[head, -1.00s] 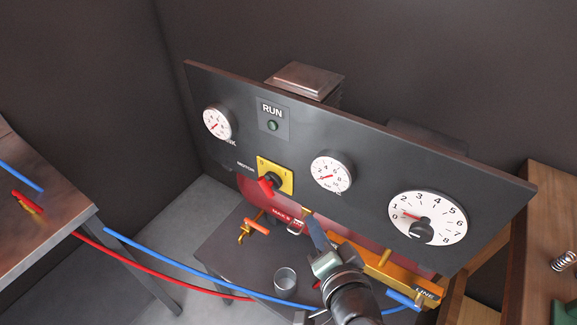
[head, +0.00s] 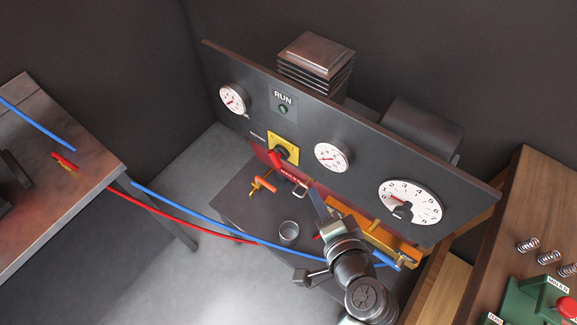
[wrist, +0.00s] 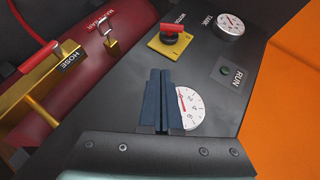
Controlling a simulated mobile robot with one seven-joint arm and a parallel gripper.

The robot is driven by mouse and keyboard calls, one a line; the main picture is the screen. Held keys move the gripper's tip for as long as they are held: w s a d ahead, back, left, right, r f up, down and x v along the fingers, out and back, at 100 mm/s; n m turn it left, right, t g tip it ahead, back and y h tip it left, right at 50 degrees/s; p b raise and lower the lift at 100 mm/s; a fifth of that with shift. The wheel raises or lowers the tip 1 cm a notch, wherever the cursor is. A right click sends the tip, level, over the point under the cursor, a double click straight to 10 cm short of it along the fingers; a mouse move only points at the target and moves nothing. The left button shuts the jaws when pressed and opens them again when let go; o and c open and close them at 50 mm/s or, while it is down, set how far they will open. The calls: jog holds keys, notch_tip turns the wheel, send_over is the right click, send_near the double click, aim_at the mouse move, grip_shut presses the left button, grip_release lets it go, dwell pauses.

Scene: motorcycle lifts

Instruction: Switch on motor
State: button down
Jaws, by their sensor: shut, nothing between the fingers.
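The motor switch, a red knob (head: 277,158) on a yellow plate (head: 290,145), is on the lower left of the dark upright panel (head: 250,100). In the wrist view the red knob (wrist: 172,31) lies across the yellow plate (wrist: 167,47), above the fingertips. The RUN lamp (head: 283,109) looks dark green and unlit; it also shows in the wrist view (wrist: 224,70). My gripper (head: 316,194) is in front of the panel's lower edge, right of and below the switch. Its blue fingers (wrist: 160,72) are together and empty, apart from the knob, and partly hide a gauge.
Round gauges (head: 331,155) and a large dial (head: 410,203) are on the panel. Red and blue hoses (head: 210,223) cross from the left table.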

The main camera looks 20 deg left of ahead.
jog(key=p, duration=0.1)
send_near(283, 159)
jog(key=w, duration=0.3)
jog(key=shift+w+d+f, duration=0.25)
jog(key=shift+w+d, duration=0.05)
jog(key=shift+d, duration=0.1)
jog(key=shift+w+a+f+p, duration=0.1)
jog(key=shift+a+f+p, duration=0.1)
jog(key=shift+a+f, duration=0.25)
jog(key=shift+a+f+p, duration=0.2)
jog(key=shift+a, duration=0.45)
jog(key=shift+w+a+f+p, duration=0.1)
jog(key=shift+a+f+p, duration=0.1)
jog(key=shift+a+f, duration=0.25)
jog(key=shift+s+b, duration=0.1)
jog(key=shift+b, duration=0.35)
jog(key=shift+f+y+b, duration=0.1)
jog(key=shift+y+b, duration=0.2)
jog(key=shift+b, duration=0.4)
